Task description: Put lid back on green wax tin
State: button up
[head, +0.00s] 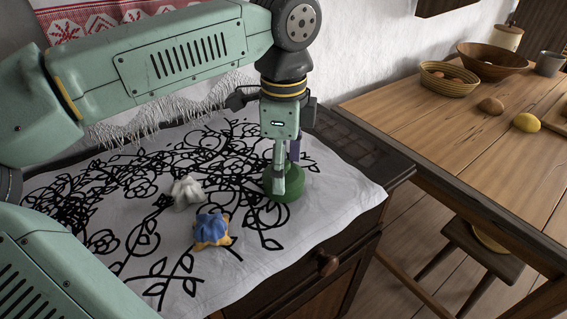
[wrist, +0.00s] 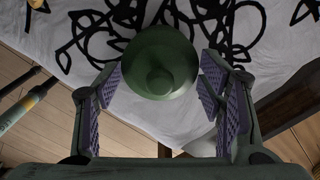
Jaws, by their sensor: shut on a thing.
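A round green lid with a knob in its middle (wrist: 160,50) lies between the purple finger pads of my gripper (wrist: 160,88) in the wrist view. The pads close on its rim from both sides. In the head view my gripper (head: 284,172) points down over a round green body, the green wax tin (head: 292,190), on the white cloth near its right side. The fingers hide part of the green shape. I cannot tell from these views whether the lid touches the tin or how evenly it lies over it.
A blue and yellow lumpy thing (head: 211,229) and a small white one (head: 187,191) stand left of the tin. A wooden table (head: 420,125) with a woven basket (head: 447,85) is at right.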

jog(key=o, duration=1)
jog(key=shift+o, duration=0.4)
jog(key=shift+o, duration=1.3)
jog(key=shift+r, duration=0.1)
jog(key=shift+r+p, duration=2.1)
jog(key=shift+r, duration=1.35)
jog(key=shift+c, duration=0.5)
